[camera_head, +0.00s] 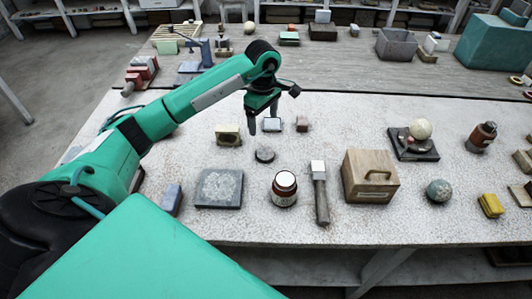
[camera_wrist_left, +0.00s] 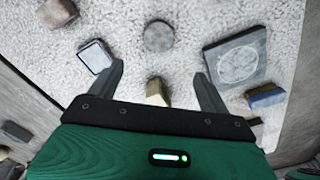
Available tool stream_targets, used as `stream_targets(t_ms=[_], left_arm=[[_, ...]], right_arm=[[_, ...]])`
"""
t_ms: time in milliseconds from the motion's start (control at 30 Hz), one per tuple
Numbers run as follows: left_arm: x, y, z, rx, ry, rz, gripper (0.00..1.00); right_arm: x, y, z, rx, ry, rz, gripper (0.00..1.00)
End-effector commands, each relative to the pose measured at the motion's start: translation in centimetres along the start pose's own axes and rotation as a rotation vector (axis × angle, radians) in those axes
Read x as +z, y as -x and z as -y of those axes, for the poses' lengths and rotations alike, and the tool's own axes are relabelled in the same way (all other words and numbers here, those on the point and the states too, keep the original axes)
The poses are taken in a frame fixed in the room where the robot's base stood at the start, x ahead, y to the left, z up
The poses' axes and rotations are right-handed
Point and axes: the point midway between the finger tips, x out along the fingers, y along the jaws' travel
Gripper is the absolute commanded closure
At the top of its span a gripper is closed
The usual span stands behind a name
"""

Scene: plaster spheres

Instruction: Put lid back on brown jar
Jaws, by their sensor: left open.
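The brown jar (camera_head: 284,188) stands upright near the front of the white table, with a pale label and a whitish round top. My right gripper is not visible.
A dark slab (camera_head: 219,188) lies left of the jar.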

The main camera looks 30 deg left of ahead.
Motion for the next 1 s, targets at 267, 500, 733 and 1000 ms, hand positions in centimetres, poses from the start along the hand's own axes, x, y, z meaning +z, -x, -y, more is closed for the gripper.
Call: stream_targets(t_ms=[267, 500, 733, 1000], left_arm=[[0.1, -4.4, 0.1, -0.005, 0.001, 0.003, 0.20], [0.1, -8.0, 0.0, -0.003, 0.001, 0.001, 0.20], [0.1, -8.5, 0.0, 0.000, 0.000, 0.001, 0.20], [0.2, -9.1, -0.1, -0.003, 0.000, 0.003, 0.20]], right_arm=[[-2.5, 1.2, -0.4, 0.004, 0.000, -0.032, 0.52], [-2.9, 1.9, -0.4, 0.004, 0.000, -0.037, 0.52], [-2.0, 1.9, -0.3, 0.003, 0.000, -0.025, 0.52], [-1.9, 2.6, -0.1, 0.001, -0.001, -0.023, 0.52]])
